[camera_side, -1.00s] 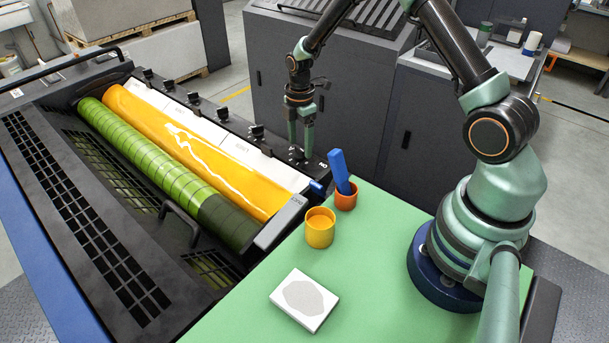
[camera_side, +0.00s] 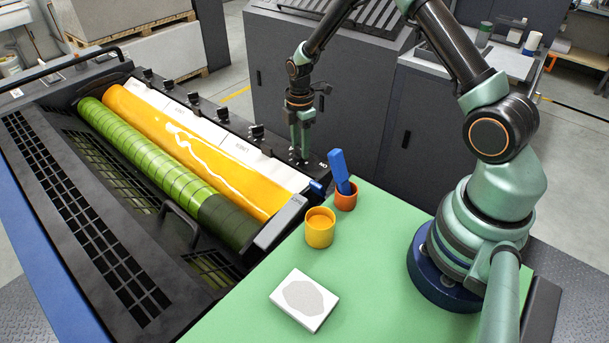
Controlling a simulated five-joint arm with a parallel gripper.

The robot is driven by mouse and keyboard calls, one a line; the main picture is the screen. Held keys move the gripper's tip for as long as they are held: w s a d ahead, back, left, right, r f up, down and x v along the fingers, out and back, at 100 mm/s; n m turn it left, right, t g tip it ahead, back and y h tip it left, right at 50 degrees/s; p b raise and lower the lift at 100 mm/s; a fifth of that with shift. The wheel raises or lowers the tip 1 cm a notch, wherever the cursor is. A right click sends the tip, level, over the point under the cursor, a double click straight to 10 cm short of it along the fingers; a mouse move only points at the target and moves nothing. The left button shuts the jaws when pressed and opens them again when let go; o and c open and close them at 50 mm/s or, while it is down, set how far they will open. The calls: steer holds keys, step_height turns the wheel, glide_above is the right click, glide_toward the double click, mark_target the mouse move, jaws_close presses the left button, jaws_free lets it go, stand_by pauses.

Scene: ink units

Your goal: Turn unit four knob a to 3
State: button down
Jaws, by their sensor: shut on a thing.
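The ink unit has a row of black knobs (camera_side: 257,132) along the dark rail at its right side. My gripper (camera_side: 300,156) points straight down at the near end of this row. It is shut on the knob there, and its fingers mostly hide that knob. The knob's pointer and scale are too small and covered to read. White marks on the rail just right of the fingers are too small to read.
Yellow ink (camera_side: 205,150) lies beside the green roller (camera_side: 150,165). A yellow cup (camera_side: 320,228), an orange cup (camera_side: 346,198) with a blue tool (camera_side: 339,170), and a white pad (camera_side: 304,300) stand on the green table (camera_side: 390,230). A dark cabinet (camera_side: 370,95) stands behind.

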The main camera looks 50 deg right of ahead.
steer(key=m, duration=0.4)
steer(key=shift+m, duration=0.3)
steer(key=m, duration=0.4)
steer(key=shift+m, duration=0.3)
steer(key=m, duration=0.9)
steer(key=shift+a, duration=0.1)
steer(key=m, duration=1.1)
steer(key=shift+m, duration=0.3)
steer(key=shift+c, duration=2)
jaws_free()
